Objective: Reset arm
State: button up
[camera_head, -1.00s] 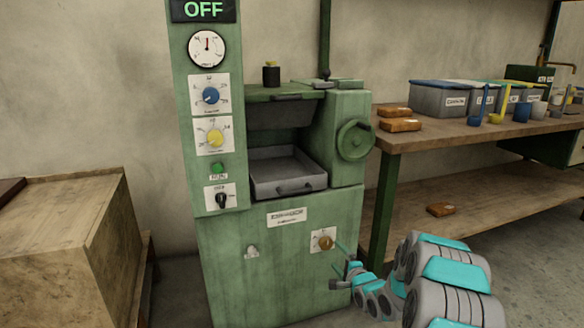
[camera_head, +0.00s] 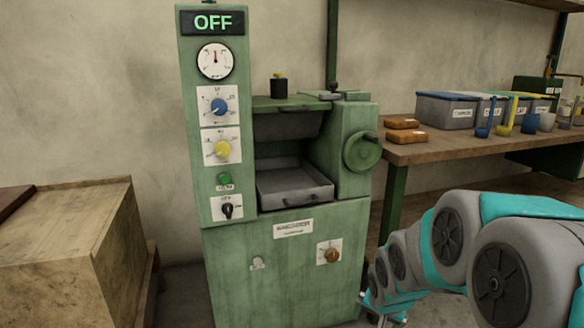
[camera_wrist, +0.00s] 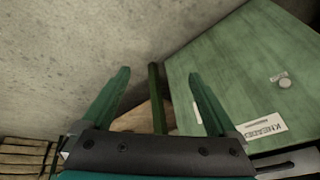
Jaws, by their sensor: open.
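My arm (camera_head: 448,235) reaches in from the right side of the head view, in front of the workbench. Its end is low, beside the lower right of the green machine, and the fingertips there are largely out of sight. In the wrist view my gripper (camera_wrist: 160,90) is open, with its two green fingers spread apart and nothing between them. The green machine (camera_head: 285,260) stands upright with an OFF display (camera_head: 212,22). Its front also shows in the wrist view (camera_wrist: 240,70), tilted, with its label plate (camera_wrist: 263,128).
A wooden workbench (camera_head: 450,148) on the right bears orange-brown blocks (camera_head: 405,137), grey bins (camera_head: 447,110) and several cups. A wooden crate (camera_head: 70,235) stands at the left. A grey tray (camera_head: 292,185) sits in the machine's opening. The handwheel (camera_head: 362,152) juts out at its right.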

jog(key=s+a+r+n+g, duration=0.2)
jog(key=s+n+g, duration=0.1)
jog(key=s, duration=1.2)
jog(key=s+a+r+n+g, duration=0.1)
jog(key=s+r+n+g, duration=0.1)
jog(key=s, duration=1.3)
jog(key=shift+s+a+r+n+g+y, duration=0.3)
jog(key=shift+s+a+n+g, duration=0.15)
jog(key=shift+g, duration=0.35)
